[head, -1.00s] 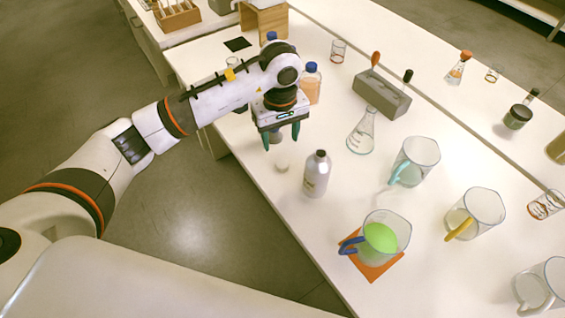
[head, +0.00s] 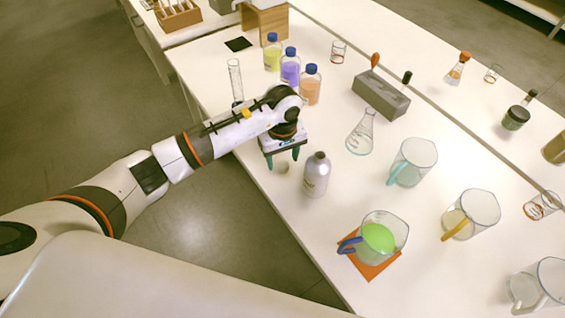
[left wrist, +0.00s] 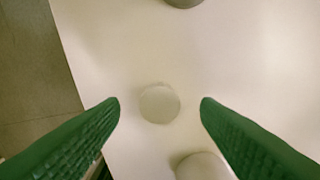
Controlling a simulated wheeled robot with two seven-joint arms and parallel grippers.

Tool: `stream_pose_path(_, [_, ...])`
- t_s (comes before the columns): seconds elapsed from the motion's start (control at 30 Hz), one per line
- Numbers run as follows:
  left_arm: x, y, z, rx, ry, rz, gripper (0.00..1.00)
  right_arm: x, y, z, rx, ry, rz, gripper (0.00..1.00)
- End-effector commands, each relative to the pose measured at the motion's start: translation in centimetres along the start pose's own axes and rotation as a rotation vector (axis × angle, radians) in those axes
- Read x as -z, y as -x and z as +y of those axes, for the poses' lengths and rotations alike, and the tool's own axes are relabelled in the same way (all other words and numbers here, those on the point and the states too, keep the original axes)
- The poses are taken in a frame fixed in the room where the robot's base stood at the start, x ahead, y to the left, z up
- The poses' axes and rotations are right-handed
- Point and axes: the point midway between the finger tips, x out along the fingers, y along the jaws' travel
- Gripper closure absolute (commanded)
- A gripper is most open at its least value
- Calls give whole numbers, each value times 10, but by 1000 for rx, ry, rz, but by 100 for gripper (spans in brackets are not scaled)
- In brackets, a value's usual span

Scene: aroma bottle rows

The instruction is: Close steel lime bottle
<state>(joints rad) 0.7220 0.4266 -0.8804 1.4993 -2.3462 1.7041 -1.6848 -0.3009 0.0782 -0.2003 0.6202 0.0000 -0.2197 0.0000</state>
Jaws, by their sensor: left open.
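The steel lime bottle (head: 316,178) stands upright on the table near its front-left edge; its neck looks bare. A small pale round cap (head: 281,168) lies on the table just left of it. My left gripper (head: 282,157) points down above the cap, open and empty, with its green fingers apart. In the left wrist view the cap (left wrist: 159,103) shows centred between the fingertips, apart from both. A pale rounded shape (left wrist: 200,167) at the bottom there is probably the bottle. My right gripper is not in view.
Bottles with blue caps (head: 290,68) and a glass cylinder (head: 235,78) stand behind my gripper. A conical flask (head: 361,137), a beaker (head: 413,160) and a green-filled beaker (head: 378,240) stand to the right. The table edge drops to the floor on the left.

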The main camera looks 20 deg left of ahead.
Motion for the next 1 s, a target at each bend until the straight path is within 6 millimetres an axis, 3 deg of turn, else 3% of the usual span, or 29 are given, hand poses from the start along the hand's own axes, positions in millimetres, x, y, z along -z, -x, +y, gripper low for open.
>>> stream_pose_path(0.17, [0,-16,1,-1,0,0,43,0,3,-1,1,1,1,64])
stream_pose_path(0.5, [0,-17,1,0,0,-1,43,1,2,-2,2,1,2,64])
stream_pose_path(0.8, [0,-17,1,0,0,-1,89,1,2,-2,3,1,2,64])
stream_pose_path(1.0, [0,-17,1,0,0,-1,90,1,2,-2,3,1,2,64])
